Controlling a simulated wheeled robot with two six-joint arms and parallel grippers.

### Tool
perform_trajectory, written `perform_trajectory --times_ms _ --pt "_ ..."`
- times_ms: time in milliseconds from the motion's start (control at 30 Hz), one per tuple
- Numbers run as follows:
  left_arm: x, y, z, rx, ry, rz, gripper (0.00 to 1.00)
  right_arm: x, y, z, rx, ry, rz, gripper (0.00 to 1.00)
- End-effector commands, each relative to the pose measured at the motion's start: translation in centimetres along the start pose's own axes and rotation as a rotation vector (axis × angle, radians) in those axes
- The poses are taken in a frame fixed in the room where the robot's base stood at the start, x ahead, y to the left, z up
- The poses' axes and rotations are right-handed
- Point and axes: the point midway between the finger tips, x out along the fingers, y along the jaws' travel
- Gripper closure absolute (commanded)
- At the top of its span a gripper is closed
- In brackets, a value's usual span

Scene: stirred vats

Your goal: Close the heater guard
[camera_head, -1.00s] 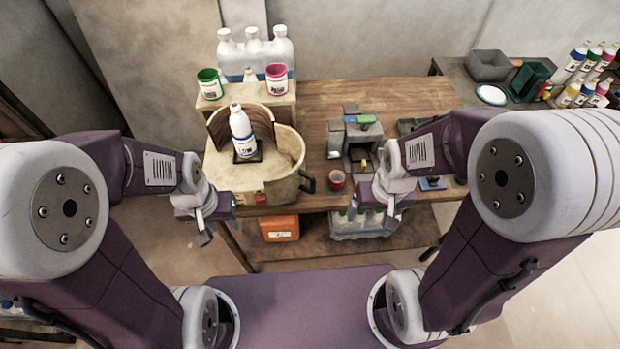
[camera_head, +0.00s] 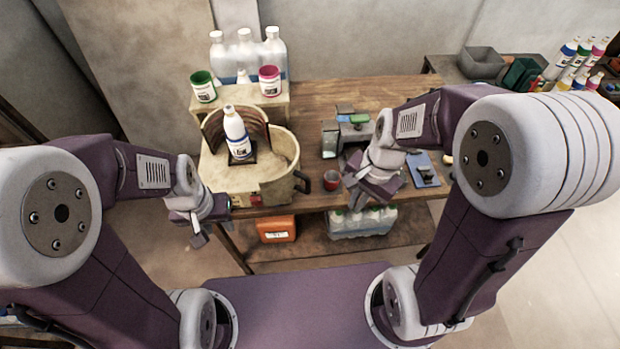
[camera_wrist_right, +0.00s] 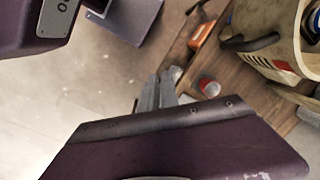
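A cream round vat (camera_head: 285,155) stands at the left of the wooden table; part of it also shows at the upper right of the right wrist view (camera_wrist_right: 285,45). A brown curved guard panel (camera_head: 213,130) stands upright around the back of the vat top. A white bottle (camera_head: 235,130) with a blue-banded label stands on a dark square plate inside the curve. My left gripper (camera_head: 199,240) hangs in front of the table's left end, apart from the vat; its finger gap is unclear. My right gripper (camera_wrist_right: 158,90) has its fingers together with nothing between them, near the table's front edge, right of the vat.
A red cup (camera_head: 331,180) stands between the vat's black handle (camera_head: 301,182) and my right gripper. A grey machine (camera_head: 340,130) and a blue pad (camera_head: 425,165) are further right. Paint tins and white bottles (camera_head: 245,55) stand behind the vat. An orange box (camera_head: 276,229) is on the lower shelf.

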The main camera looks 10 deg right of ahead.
Motion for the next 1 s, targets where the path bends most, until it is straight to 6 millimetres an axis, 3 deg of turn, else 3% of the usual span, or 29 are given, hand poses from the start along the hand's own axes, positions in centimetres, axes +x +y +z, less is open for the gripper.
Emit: perform_trajectory --times_ms 33,100,167,233,567,1000 --pt "-2.3 0.1 -0.3 0.0 0.001 0.0 0.64 -2.9 -2.3 -0.6 0.22 -0.055 -0.025 1.0" --pt "-4.9 0.1 -0.5 0.0 0.001 0.0 0.64 -6.0 -5.5 -1.9 0.53 -0.156 -0.055 1.0" --pt "-6.8 0.1 -0.8 0.0 0.002 0.0 0.64 -7.8 -7.4 -3.5 0.67 -0.217 -0.076 1.0" --pt "-7.7 0.1 -0.9 0.0 0.002 0.0 0.64 -8.1 -7.7 -5.1 0.716 -0.232 -0.085 1.0" --pt "-7.4 0.1 -0.8 0.0 0.001 0.0 0.64 -6.2 -7.0 -5.2 0.736 -0.239 -0.068 1.0" --pt "-7.1 0.1 -0.8 0.0 0.001 0.0 0.64 2.8 -8.2 -3.4 0.733 -0.237 -0.064 1.0"
